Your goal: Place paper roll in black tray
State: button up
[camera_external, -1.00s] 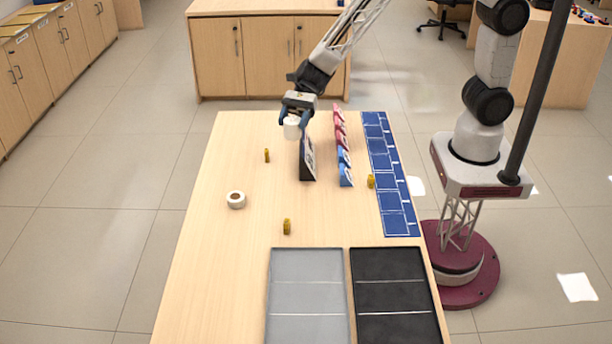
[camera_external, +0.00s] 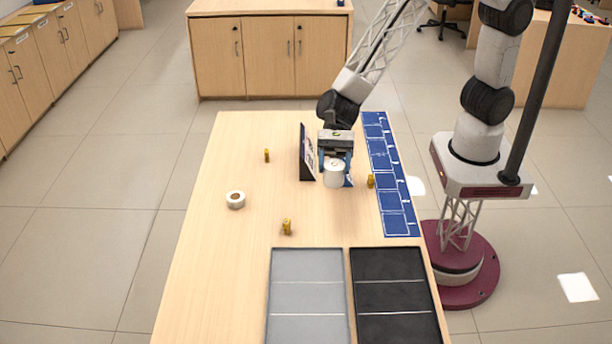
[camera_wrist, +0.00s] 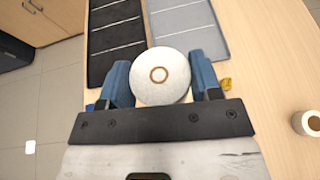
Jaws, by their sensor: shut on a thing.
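A white paper roll (camera_external: 335,174) is held between the blue fingers of my gripper (camera_external: 335,180), above the table near the blue mat. In the wrist view the paper roll (camera_wrist: 161,76) shows its round end with a brown core, between the two fingers of my gripper (camera_wrist: 163,84). The black tray (camera_external: 397,296) lies at the table's near right corner and looks empty. In the wrist view the black tray (camera_wrist: 116,37) is ahead of the gripper at upper left. A second white roll (camera_external: 236,200) lies on the left of the table; it also shows in the wrist view (camera_wrist: 308,123).
A grey tray (camera_external: 307,296) sits left of the black tray. A black stand (camera_external: 307,155) stands left of the gripper. The blue marked mat (camera_external: 391,180) runs along the right edge. Small yellow items (camera_external: 287,227) are scattered about. The table's left side is mostly clear.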

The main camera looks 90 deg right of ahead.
jog(key=s+a+n+g, duration=0.3)
jog(key=s+a+g, duration=0.1)
jog(key=s+a, duration=1.6)
notch_tip(320, 180, down, 11)
jog(key=shift+s+d, duration=0.3)
jog(key=shift+d, duration=0.15)
jog(key=shift+w+a, duration=0.1)
jog(key=w+a, duration=0.2)
jog(key=a, duration=0.2)
jog(key=w+a+f, duration=0.1)
jog(key=w+a, duration=0.2)
jog(key=a, duration=0.2)
jog(key=w+a, duration=0.3)
jog(key=a, duration=0.1)
jog(key=shift+w+a+f, duration=0.15)
jog(key=shift+a+f, duration=0.05)
jog(key=shift+f, duration=0.05)
jog(key=shift+f, duration=0.1)
jog(key=shift+f, duration=1.7)
